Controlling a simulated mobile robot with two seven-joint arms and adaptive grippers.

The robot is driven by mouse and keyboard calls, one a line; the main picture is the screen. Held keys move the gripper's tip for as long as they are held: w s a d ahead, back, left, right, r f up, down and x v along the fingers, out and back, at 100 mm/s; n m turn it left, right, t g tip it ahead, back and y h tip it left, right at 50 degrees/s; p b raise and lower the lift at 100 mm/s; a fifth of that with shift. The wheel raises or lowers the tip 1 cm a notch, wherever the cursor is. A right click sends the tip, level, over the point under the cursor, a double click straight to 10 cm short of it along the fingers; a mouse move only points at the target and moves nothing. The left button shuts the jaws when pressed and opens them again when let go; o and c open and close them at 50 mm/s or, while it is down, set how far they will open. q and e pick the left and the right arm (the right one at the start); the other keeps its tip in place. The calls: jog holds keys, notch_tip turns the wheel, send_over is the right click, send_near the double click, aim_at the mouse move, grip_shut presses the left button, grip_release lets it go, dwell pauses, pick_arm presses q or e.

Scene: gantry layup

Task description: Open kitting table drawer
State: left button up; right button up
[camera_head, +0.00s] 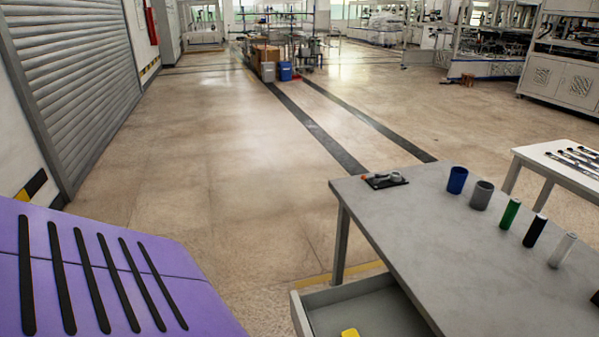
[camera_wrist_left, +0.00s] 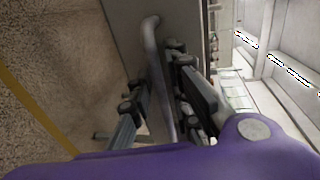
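The grey kitting table (camera_head: 455,235) stands at the right in the head view. Its drawer (camera_head: 306,313) is partly pulled out at the table's left side, and a yellow item (camera_head: 350,333) shows inside. In the left wrist view a grey bar handle (camera_wrist_left: 153,45) runs down in front of a grey panel. My left gripper (camera_wrist_left: 160,100) has its dark fingers on both sides of this bar, close against it, and looks shut on it. My right gripper is in neither view.
On the tabletop stand a blue cup (camera_head: 457,180), a grey cup (camera_head: 481,195), several small cylinders and a dark tray (camera_head: 385,181). A white table (camera_head: 560,165) stands at the far right. The floor left of the kitting table is clear up to the shutter (camera_head: 75,75).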

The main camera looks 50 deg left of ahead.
pick_arm(q)
jog(key=v, duration=1.2)
dwell(0.5)
